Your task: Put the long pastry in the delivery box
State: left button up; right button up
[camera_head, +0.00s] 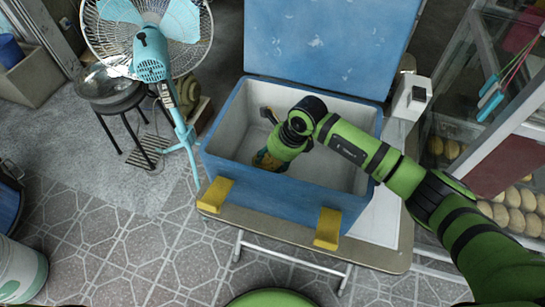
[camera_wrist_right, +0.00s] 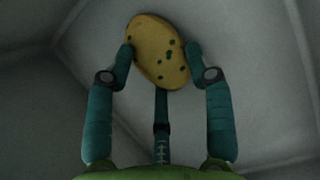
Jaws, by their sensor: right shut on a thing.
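The pastry (camera_wrist_right: 158,50) is an oval yellow-brown piece with dark spots, seen in the wrist view. My right gripper (camera_wrist_right: 160,60) is shut on it, with one teal finger on each side. In the head view the delivery box (camera_head: 335,202) is a blue box with a pale inside, its lid (camera_head: 325,45) standing open at the back. My right gripper (camera_head: 266,163) reaches down inside the box, near its front left wall. The pastry is mostly hidden in the head view, and I cannot tell whether it touches the box floor. My left gripper is out of view.
The box stands on a small table (camera_head: 398,258) and has two yellow latches (camera_head: 327,228) in front. A teal fan (camera_head: 152,55) stands at the left. A glass display case with several breads (camera_head: 515,210) stands at the right.

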jog(key=o, duration=1.2)
jog(key=b+v, duration=0.1)
jog(key=v, duration=1.1)
jog(key=shift+a+r, duration=0.1)
